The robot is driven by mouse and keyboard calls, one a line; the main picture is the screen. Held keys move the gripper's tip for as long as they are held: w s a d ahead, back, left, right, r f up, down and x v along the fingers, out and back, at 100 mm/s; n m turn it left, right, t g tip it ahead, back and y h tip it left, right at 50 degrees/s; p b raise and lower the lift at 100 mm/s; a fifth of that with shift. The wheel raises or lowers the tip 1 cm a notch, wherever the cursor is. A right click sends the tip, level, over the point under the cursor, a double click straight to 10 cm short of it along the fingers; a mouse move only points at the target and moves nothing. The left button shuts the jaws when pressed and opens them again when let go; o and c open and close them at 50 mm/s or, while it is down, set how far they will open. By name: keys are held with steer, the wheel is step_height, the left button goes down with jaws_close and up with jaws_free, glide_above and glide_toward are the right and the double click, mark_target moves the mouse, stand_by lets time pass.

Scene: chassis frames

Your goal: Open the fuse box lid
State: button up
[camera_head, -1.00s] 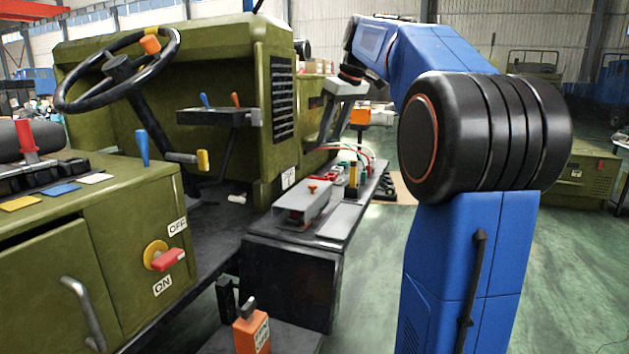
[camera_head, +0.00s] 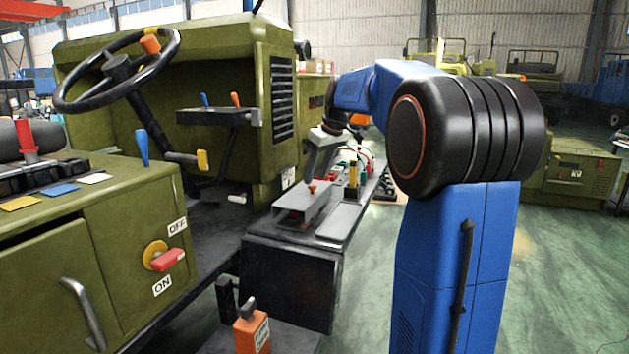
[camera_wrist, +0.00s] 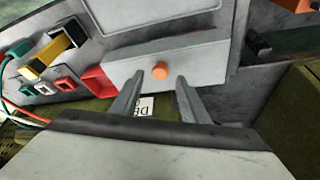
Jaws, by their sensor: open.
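The fuse box (camera_head: 302,207) is a grey box on the dark side ledge, with a small orange knob (camera_head: 312,188). Its lid looks shut. In the wrist view, the grey box (camera_wrist: 205,56) crosses the top middle with its orange knob (camera_wrist: 160,71). My gripper (camera_wrist: 160,77) is open, and its two grey fingers appear on either side of the knob. I cannot tell how much gap remains in depth or whether a finger touches the box. In the head view, my gripper (camera_head: 311,178) points down just above the knob.
Yellow, black, red and green electrical parts (camera_wrist: 60,55) with cables sit left of the box in the wrist view. A flat grey plate (camera_head: 340,222) lies beside the box. The green vehicle body (camera_head: 278,170) rises behind it. Green floor (camera_head: 560,270) is open at the right.

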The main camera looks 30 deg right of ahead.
mark_target(305, 195)
steer(key=shift+x, duration=1.4)
jaws_close()
